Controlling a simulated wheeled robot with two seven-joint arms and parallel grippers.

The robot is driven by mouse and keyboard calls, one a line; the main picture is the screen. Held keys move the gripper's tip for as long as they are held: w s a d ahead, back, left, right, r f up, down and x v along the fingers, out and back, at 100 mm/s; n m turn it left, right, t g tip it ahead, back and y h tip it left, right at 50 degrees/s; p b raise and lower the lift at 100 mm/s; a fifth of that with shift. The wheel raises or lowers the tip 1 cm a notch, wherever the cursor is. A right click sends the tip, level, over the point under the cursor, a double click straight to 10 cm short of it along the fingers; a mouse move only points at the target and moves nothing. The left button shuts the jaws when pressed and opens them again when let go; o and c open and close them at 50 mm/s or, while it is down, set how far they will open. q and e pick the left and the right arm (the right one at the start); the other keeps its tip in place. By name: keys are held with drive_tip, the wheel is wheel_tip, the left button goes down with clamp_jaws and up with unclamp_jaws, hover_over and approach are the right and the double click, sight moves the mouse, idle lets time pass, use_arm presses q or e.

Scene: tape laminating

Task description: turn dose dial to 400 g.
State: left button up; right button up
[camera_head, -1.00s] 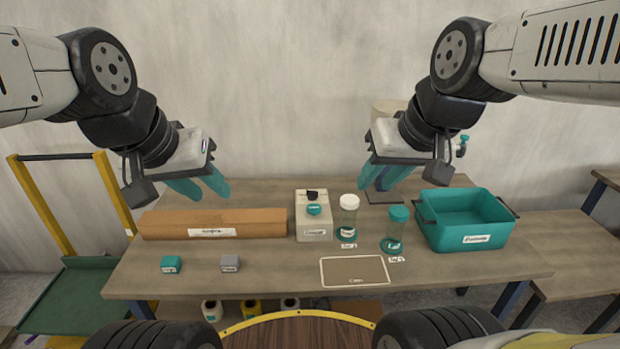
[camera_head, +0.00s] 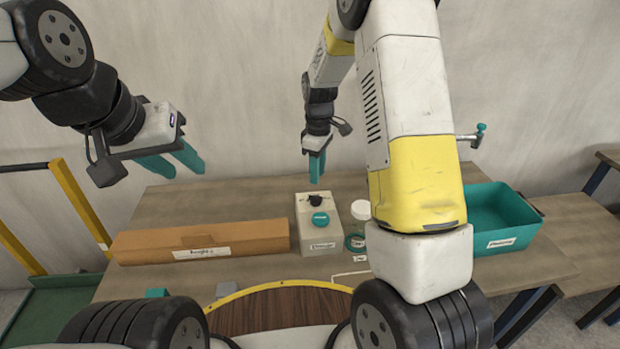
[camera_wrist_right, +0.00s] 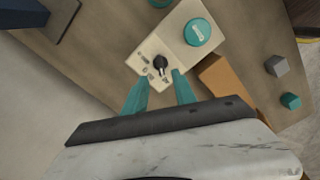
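The dispenser box (camera_head: 320,236) is pale and stands on the table, with a black dose dial (camera_head: 316,200) at its back and a round teal button (camera_head: 320,218) in front. In the right wrist view the black dial (camera_wrist_right: 161,64) sits among small printed marks that are too small to read. My right gripper (camera_head: 316,170) points down above the dial. Its teal fingers (camera_wrist_right: 158,88) are apart with nothing between them, one towards each side of the dial. My left gripper (camera_head: 177,163) is open and empty over the left back of the table.
A cardboard box (camera_head: 200,243) lies left of the dispenser. A white-lidded jar (camera_head: 360,210) stands close on its right, partly behind my right arm. A teal bin (camera_head: 505,225) is at the right. Grey (camera_wrist_right: 277,66) and teal (camera_wrist_right: 290,101) blocks lie near the cardboard box.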

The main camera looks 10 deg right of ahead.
sight(317, 196)
wheel_tip(317, 196, down, 8)
drive_tip(key=shift+f, duration=0.1)
idle(0.4)
clamp_jaws()
